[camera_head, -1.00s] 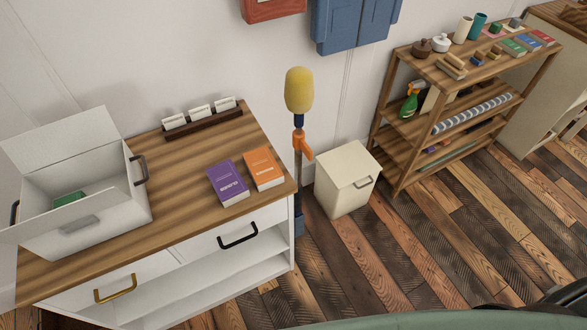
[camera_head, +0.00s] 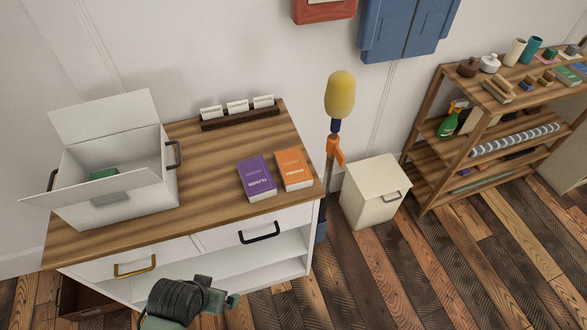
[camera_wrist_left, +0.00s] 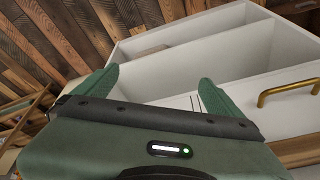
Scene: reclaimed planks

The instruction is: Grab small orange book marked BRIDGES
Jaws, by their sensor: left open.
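The small orange book (camera_head: 293,168) lies flat on the wooden top of the white cabinet, near its right end. Its cover lettering is too small to read surely. A purple book (camera_head: 257,178) lies close to its left. My left gripper (camera_head: 222,299) is low in front of the cabinet, below the top and well apart from the books. In the left wrist view its two green fingers (camera_wrist_left: 158,85) are spread and empty, facing the white cabinet front. My right gripper is not in view.
A white open box (camera_head: 115,205) with a green item inside stands on the cabinet's left. A card holder (camera_head: 240,119) is at the back. A gold handle (camera_head: 135,267) and black handle (camera_head: 259,233) project from the front. A white bin (camera_head: 372,196) stands right.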

